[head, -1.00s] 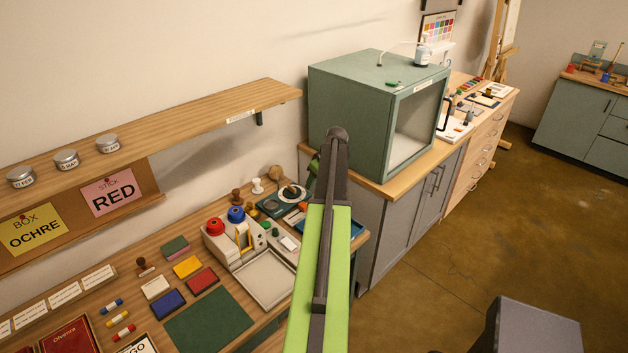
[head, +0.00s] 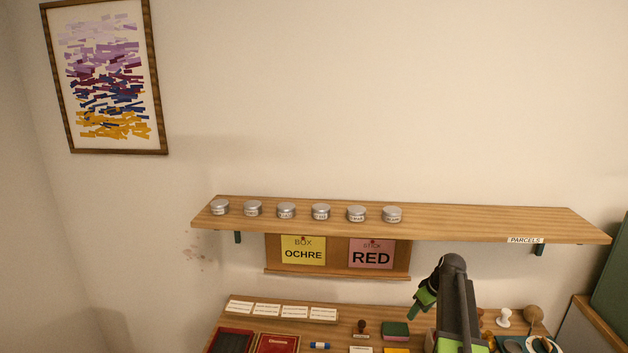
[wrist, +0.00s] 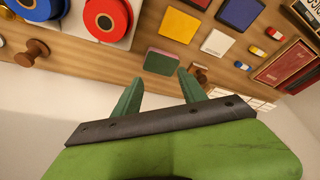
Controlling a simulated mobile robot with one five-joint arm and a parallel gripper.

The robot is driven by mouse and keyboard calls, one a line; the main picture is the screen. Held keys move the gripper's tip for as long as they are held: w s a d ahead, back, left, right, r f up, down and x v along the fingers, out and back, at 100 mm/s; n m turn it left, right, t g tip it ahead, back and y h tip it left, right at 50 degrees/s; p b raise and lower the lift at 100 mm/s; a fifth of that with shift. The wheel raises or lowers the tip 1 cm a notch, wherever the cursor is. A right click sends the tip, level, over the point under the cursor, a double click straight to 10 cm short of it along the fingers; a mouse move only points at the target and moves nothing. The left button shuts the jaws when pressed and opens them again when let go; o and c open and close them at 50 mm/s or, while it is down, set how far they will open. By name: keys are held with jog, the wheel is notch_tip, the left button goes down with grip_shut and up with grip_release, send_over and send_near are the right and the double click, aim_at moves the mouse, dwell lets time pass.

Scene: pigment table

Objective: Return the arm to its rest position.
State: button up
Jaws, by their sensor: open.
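My gripper (wrist: 160,95) shows in the wrist view with its two green fingers apart and nothing between them. Beyond the fingertips lies a green and pink block (wrist: 163,62) on the wooden table; the fingers look apart from it. In the head view my arm rises at the lower right, its dark joint above the table, and a green part of the gripper (head: 425,298) shows at its left. The fingertips are hard to make out there.
A wooden shelf (head: 470,222) with several tins runs along the wall above the table (head: 225,325). Below it hang an ochre card (head: 303,250) and a red-word card (head: 371,254). In the wrist view, a red-topped round item (wrist: 106,18) and stamp (wrist: 32,50) stand near.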

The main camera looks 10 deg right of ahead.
jog(key=s+a+f+n+g, duration=0.1)
jog(key=s+a+n+g, duration=0.1)
jog(key=a, duration=2.7)
jog(key=s+a+m+g+h, duration=0.1)
jog(key=s+a+m, duration=0.4)
jog(key=s, duration=0.7)
jog(key=shift+a+f+g, duration=0.4)
jog(key=shift+a, duration=0.35)
jog(key=shift+c, duration=0.4)
